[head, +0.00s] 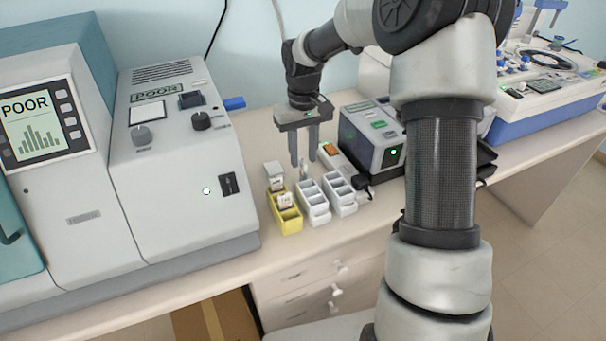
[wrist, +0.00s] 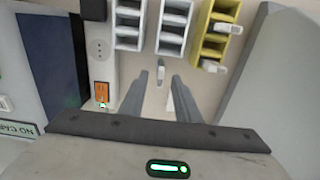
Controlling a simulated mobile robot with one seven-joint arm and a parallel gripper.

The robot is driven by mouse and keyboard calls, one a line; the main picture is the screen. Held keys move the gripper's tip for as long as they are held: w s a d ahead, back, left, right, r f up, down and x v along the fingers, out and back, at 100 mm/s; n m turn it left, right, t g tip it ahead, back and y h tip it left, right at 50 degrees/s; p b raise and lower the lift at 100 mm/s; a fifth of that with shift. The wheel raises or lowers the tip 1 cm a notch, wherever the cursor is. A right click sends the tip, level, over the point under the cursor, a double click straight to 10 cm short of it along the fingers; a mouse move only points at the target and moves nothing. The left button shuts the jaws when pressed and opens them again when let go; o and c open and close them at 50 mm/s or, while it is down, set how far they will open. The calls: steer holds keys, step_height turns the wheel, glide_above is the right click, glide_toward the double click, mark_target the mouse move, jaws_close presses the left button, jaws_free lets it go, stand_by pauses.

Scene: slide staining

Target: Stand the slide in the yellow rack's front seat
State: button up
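The yellow rack (head: 289,227) stands on the bench, leftmost of three racks; it also shows at the top right of the wrist view (wrist: 196,45). Two pale slides stand in it: one toward the back (head: 273,171) and one near the middle (head: 285,200). Its seat nearest the head camera looks empty. My gripper (head: 304,163) points down behind the racks, its two fingers apart. In the wrist view, a small pale upright piece, likely a slide (wrist: 160,70), shows between the open fingertips (wrist: 159,78), with gaps on both sides. Its lower part is unclear.
Two white racks (head: 318,218) (head: 346,209) stand right of the yellow one. A grey box device (head: 361,147) is right of my gripper. A large stainer machine (head: 180,175) borders the left side. Bench in front of the racks is narrow but clear.

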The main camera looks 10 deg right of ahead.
mark_target(303, 161)
step_height(303, 161, down, 3)
jaws_close()
steer(key=shift+r, duration=0.1)
